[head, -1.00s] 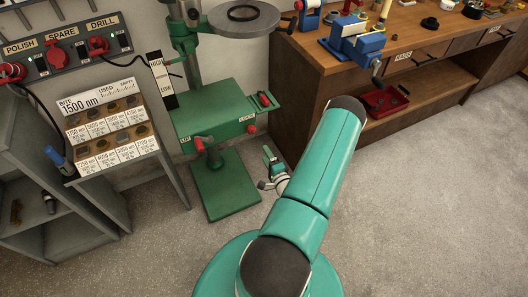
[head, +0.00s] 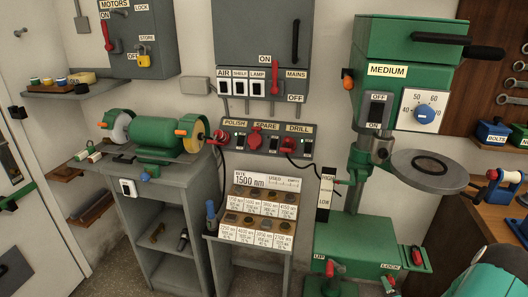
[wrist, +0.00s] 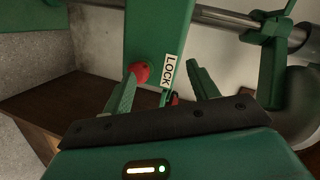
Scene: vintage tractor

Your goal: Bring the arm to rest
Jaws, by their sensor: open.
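My gripper (wrist: 162,78) shows in the wrist view with its two green fingers apart and nothing between them. Beyond the fingers are a red knob (wrist: 138,72) and a white LOCK label (wrist: 167,71) on a green machine part; I cannot tell whether a finger touches them. In the head view only a teal piece of my arm (head: 492,272) shows at the lower right corner. The gripper is outside that view. The green drill press (head: 365,245) stands left of the arm, with its own LOCK label and red knob low on its base.
A brown workbench (head: 500,225) stands right of the press. A bench grinder (head: 155,138) sits on a grey cabinet at left. A rack of labelled bits (head: 262,208) and a socket panel (head: 262,141) lie between. A round metal table (head: 430,170) juts out from the press.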

